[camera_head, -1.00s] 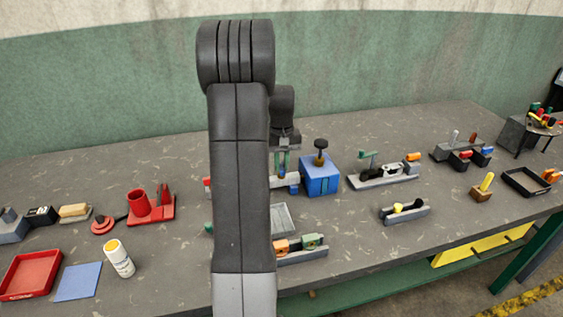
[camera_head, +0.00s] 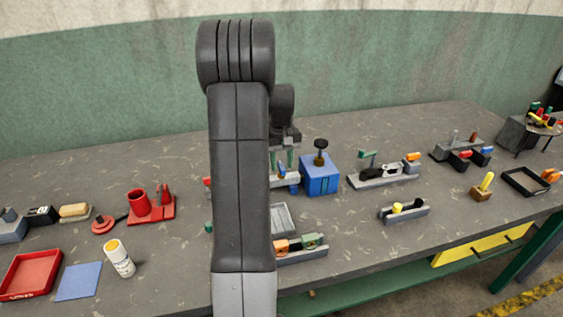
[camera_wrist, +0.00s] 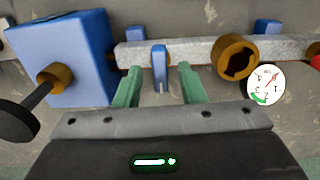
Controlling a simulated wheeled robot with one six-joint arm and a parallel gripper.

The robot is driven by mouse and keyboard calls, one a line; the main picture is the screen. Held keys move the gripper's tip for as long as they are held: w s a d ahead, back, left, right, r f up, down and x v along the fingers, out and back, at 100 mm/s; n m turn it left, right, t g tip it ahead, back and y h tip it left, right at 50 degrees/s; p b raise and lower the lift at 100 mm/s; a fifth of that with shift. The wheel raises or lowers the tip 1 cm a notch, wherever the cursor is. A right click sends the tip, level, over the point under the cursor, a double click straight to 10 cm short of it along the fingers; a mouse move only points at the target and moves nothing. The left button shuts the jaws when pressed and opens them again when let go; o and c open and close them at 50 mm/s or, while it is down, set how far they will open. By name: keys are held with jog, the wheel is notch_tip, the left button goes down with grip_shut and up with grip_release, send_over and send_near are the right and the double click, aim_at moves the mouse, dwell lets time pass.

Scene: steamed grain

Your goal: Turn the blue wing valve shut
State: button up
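The blue wing valve (camera_wrist: 159,66) is on a pale grey pipe (camera_wrist: 196,50). In the wrist view its wing stands upright, across the pipe's line. My gripper (camera_wrist: 160,84) is open, with its green fingers apart on the left and right of the wing. No contact shows, and I cannot tell how deep the wing lies between the fingertips. In the head view, my gripper (camera_head: 282,160) is above the pipe, and the blue wing (camera_head: 282,171) is small and partly hidden by my arm.
A blue box (camera_wrist: 75,58) with a brass stem and black knob (camera_wrist: 18,120) stands left of the valve in the wrist view. A brass ring (camera_wrist: 237,58) and a round gauge (camera_wrist: 266,85) are to the right. A grey tray (camera_head: 283,219) lies in front in the head view.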

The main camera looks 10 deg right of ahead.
aim_at(281, 165)
notch_tip(281, 165, up, 14)
jog(key=shift+b, duration=0.35)
jog(key=shift+f, duration=0.15)
dwell(0.3)
notch_tip(281, 165, down, 14)
jog(key=shift+r+p, duration=0.1)
jog(key=shift+p, duration=0.25)
dwell(0.5)
